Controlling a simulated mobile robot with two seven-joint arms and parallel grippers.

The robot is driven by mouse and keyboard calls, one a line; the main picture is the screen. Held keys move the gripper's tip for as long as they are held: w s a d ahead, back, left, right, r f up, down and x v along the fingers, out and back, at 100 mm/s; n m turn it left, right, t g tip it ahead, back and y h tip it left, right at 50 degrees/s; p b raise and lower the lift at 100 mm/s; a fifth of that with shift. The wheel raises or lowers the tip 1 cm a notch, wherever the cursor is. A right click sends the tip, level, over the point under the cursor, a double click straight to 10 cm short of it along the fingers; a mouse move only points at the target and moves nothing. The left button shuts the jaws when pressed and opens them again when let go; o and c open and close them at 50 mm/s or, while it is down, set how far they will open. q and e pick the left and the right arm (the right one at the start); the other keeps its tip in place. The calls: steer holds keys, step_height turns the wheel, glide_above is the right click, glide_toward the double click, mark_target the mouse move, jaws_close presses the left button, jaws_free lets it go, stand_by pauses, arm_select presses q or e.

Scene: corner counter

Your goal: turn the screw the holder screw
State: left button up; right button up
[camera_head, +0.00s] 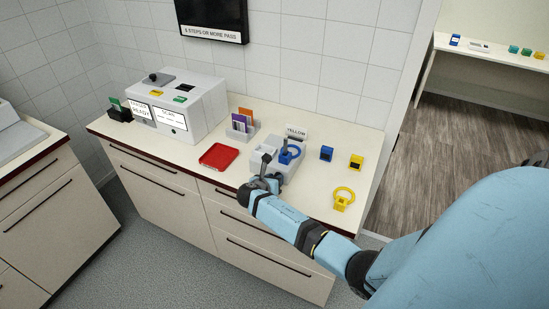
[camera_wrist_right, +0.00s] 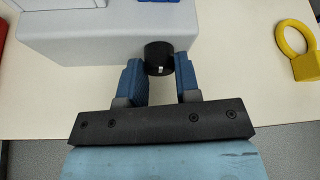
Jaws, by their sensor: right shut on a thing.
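The grey holder (camera_head: 293,170) stands near the counter's front edge. A blue ring-shaped part (camera_head: 289,153) sits in its top, and a sign reading YELLOW (camera_head: 296,132) stands behind it. In the right wrist view the holder (camera_wrist_right: 85,40) fills the upper left. Its screw, a round black knob (camera_wrist_right: 158,56) with a small white mark, sticks out of the near side. My right gripper (camera_head: 266,181) is at that near side. My left gripper is out of view.
A red tray (camera_head: 218,156) and a card rack (camera_head: 241,127) lie left of the holder. Blue (camera_head: 326,153) and yellow (camera_head: 356,161) blocks and a yellow ring part (camera_head: 343,198) are to its right. A grey machine (camera_head: 180,105) stands further left.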

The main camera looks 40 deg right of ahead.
steer(key=o, duration=0.9)
steer(key=shift+a, duration=0.1)
steer(key=b+v, duration=0.1)
steer(key=v, duration=1.2)
steer(key=shift+s+a+r, duration=0.15)
steer(key=shift+a, duration=0.15)
